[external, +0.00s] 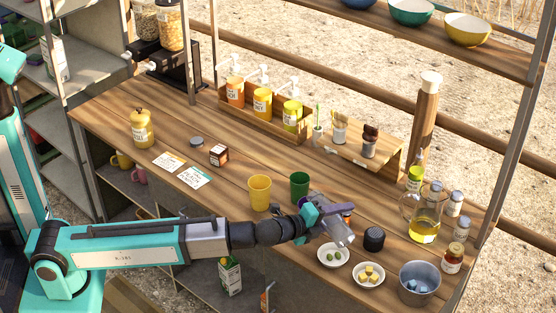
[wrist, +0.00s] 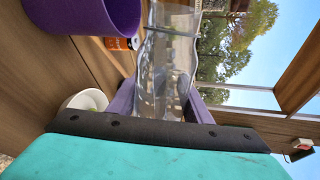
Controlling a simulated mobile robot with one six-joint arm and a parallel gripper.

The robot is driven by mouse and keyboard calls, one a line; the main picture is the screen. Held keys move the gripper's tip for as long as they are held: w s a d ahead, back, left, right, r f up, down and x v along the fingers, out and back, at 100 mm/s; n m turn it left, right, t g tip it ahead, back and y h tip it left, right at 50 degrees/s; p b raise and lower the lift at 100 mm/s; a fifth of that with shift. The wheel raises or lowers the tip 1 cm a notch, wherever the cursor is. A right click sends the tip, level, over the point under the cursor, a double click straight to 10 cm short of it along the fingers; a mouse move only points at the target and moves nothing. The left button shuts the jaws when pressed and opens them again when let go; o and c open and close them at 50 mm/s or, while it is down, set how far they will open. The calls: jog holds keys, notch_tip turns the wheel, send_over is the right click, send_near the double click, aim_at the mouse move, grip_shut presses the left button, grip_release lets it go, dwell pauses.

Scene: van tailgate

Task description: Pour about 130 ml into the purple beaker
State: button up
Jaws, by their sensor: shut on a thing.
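My gripper (external: 325,216) is shut on a clear glass vessel (external: 341,235) and holds it tilted over the front right of the counter. In the wrist view the clear vessel (wrist: 166,70) lies between my purple-grey fingers (wrist: 158,103). Its contents look clear, and I cannot make out the level. The purple beaker (wrist: 88,14) shows large at the top left of the wrist view, close to the vessel. In the external view it is mostly hidden around my gripper. I cannot tell whether liquid is flowing or how much the beaker holds.
Yellow (external: 259,194) and green (external: 299,186) cups stand left of my gripper. A dish with green pieces (external: 334,262), a dish with yellow cubes (external: 368,281), a black jar (external: 374,239), a metal bucket (external: 419,275) and an oil jug (external: 424,228) crowd the right.

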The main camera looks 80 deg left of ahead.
jog(key=shift+r+n, duration=0.6)
jog(key=shift+r, duration=0.1)
jog(key=shift+s+a+r+n+t+h+p, duration=0.1)
jog(key=shift+a+r+n+t+h+p, duration=0.25)
jog(key=shift+r+n+h+p, duration=0.2)
dwell(2.3)
jog(key=shift+s+r, duration=0.1)
dwell(0.4)
jog(key=f+m+y+b, duration=0.1)
jog(key=f+m, duration=0.1)
jog(key=f, duration=0.1)
jog(key=shift+d, duration=0.2)
jog(key=shift+w+d+f+m+b, duration=0.15)
jog(key=shift+w+f+m+b, duration=0.1)
jog(key=shift+f+m+b, duration=0.15)
jog(key=shift+s+r, duration=0.1)
jog(key=shift+r, duration=0.1)
